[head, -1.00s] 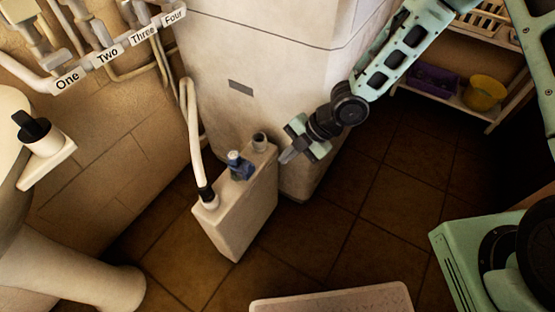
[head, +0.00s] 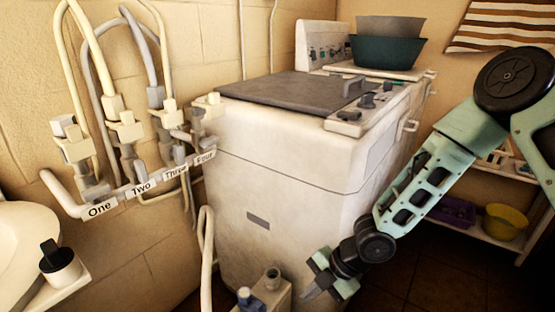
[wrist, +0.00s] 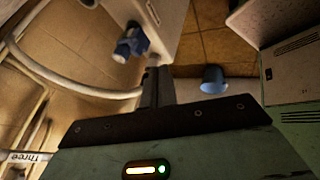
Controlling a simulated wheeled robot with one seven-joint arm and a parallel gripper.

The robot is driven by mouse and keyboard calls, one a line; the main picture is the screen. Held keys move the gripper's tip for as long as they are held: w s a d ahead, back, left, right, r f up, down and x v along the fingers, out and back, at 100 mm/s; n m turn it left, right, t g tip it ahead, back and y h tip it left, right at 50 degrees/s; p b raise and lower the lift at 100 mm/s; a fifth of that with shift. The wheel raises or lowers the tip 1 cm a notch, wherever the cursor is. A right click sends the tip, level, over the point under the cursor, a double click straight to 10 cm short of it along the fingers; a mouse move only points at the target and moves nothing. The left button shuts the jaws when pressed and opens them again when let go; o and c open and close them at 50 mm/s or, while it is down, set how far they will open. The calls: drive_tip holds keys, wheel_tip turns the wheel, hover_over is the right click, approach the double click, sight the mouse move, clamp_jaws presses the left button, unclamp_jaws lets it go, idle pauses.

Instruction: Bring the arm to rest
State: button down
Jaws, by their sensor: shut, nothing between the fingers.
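My arm (head: 420,185) reaches down from the right in the head view, bent at a dark joint. My gripper (head: 309,294) hangs in front of the white machine, just right of the pale box (head: 282,295) with a blue valve (head: 246,297). Its fingers are together with nothing between them. In the wrist view the dark fingers (wrist: 156,87) show closed at the centre, and the blue valve (wrist: 131,43) appears beyond them to the upper left. I cannot tell whether the gripper touches the box or machine.
The white machine (head: 300,150) stands close behind the gripper. Labelled taps with hoses (head: 125,145) line the left wall beside a washbasin (head: 22,235). A shelf with a yellow bowl (head: 505,222) is at the right. Dark floor (head: 430,275) is open below the arm.

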drive_tip(key=s+d+r+m+t+h, duration=0.1)
drive_tip(key=s+d+r+m+h, duration=0.15)
drive_tip(key=s+r+m, duration=0.35)
drive_tip(key=s+d+r+m+h, duration=0.1)
drive_tip(key=d+r+m+h, duration=0.2)
drive_tip(key=r, duration=0.5)
drive_tip(key=s+r+m, duration=0.9)
drive_tip(key=s, duration=0.3)
wheel_tip(320, 180, up, 13)
drive_tip(key=g+p, duration=0.1)
drive_tip(key=p, duration=1.1)
drive_tip(key=shift+s+f+m, duration=0.2)
drive_tip(key=shift+s+m, duration=0.15)
drive_tip(key=shift+m, duration=0.05)
